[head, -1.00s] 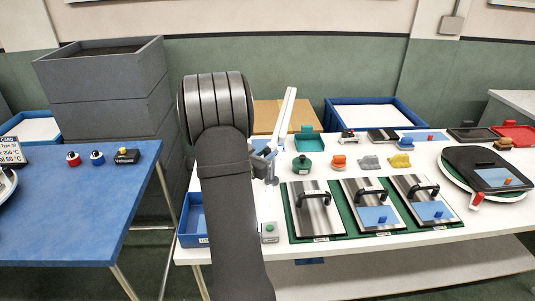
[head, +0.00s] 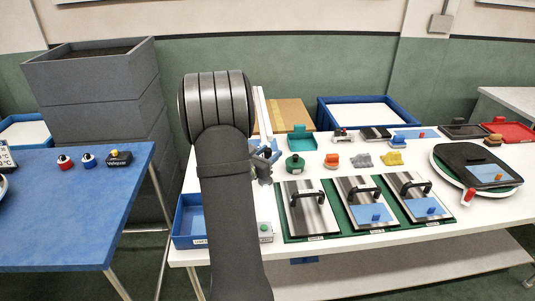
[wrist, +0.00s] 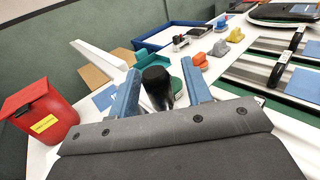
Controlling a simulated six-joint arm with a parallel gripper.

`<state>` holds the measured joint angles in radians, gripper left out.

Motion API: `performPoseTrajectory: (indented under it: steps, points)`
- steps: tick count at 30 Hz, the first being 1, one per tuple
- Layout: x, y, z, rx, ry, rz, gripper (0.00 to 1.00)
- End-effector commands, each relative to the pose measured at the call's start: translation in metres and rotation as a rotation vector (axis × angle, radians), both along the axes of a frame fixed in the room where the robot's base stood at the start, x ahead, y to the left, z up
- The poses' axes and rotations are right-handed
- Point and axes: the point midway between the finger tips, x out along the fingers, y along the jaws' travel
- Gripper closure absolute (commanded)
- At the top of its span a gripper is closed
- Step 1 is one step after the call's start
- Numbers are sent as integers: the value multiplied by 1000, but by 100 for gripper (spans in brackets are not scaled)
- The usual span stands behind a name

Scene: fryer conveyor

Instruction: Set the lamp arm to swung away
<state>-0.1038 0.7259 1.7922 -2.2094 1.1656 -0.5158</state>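The white lamp arm (head: 262,115) rises at the back left of the white table, leaning slightly left and partly hidden by my arm. In the wrist view, the lamp arm (wrist: 98,54) runs from the upper left to behind my left blue finger. My gripper (head: 266,155) is low over the table's left part. In the wrist view, my gripper (wrist: 163,88) has its blue fingers apart, with a black rounded knob (wrist: 157,86) between them. Small gaps seem to show beside the knob. I cannot tell whether it belongs to the lamp.
A green round-based object (head: 295,163) stands just right of my gripper. Steel plates with black handles (head: 308,208) lie in front on the right. A red bin (wrist: 38,112) is at the left in the wrist view. A blue bin (head: 188,222) is left of my arm.

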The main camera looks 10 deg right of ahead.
Motion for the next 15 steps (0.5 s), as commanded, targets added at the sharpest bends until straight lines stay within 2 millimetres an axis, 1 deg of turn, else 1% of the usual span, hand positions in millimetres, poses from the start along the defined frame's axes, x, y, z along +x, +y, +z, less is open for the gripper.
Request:
performPoseTrajectory:
  steps: [8, 11, 14, 15]
  points:
    - [-2, 3, 0, 0, 0, 3, 55]
    - [-9, 11, 0, 0, 0, 4, 55]
    - [-23, 23, 1, 0, 0, 5, 55]
    - [-30, 30, 0, 0, 0, 7, 55]
